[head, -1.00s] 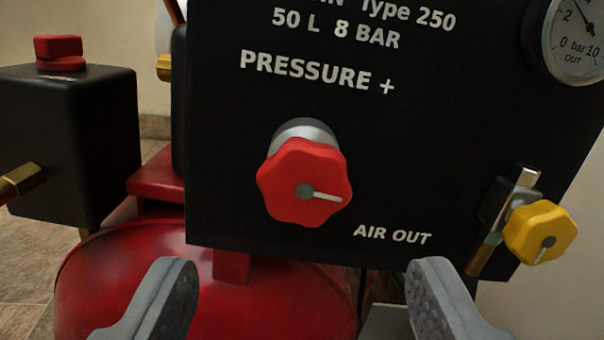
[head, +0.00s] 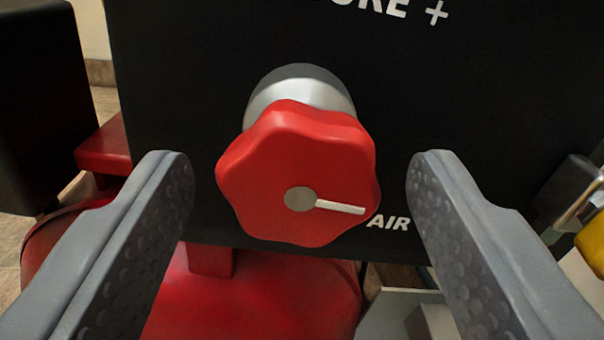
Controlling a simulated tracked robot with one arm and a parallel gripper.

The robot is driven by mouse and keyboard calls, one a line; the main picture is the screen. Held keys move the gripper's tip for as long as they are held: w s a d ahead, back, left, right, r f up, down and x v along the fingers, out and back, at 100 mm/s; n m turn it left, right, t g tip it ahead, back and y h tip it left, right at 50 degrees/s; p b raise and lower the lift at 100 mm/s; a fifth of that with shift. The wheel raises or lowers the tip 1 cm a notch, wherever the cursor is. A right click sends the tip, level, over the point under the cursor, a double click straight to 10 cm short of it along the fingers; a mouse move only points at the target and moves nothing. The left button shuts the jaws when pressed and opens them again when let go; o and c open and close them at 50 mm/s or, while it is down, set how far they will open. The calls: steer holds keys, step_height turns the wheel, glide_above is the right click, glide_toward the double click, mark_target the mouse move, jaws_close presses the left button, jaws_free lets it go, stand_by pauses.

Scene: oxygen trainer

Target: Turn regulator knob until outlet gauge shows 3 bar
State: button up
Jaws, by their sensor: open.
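The red lobed regulator knob (head: 265,170) sits on a silver collar (head: 300,92) on the black panel (head: 440,110). Its white pointer line points right and slightly down. My gripper (head: 298,175) is open, with one grey finger to the left of the knob and one to the right. Clear gaps show between both fingers and the knob, and neither finger touches it. The outlet gauge is out of view.
The yellow knob (head: 592,243) and its metal valve (head: 568,190) are at the right edge, beyond my right finger. A red tank (head: 270,300) lies below the panel. A black box (head: 40,100) stands at the left.

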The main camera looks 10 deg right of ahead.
steer(key=shift+w, duration=0.1)
steer(key=shift+c, duration=0.2)
steer(key=c, duration=0.9)
steer(key=shift+a+r+m+p, duration=0.1)
steer(key=shift+m+p, duration=0.6)
steer(key=shift+m, duration=0.4)
steer(key=o, duration=0.9)
steer(key=shift+o, duration=0.2)
steer(key=shift+s, duration=0.25)
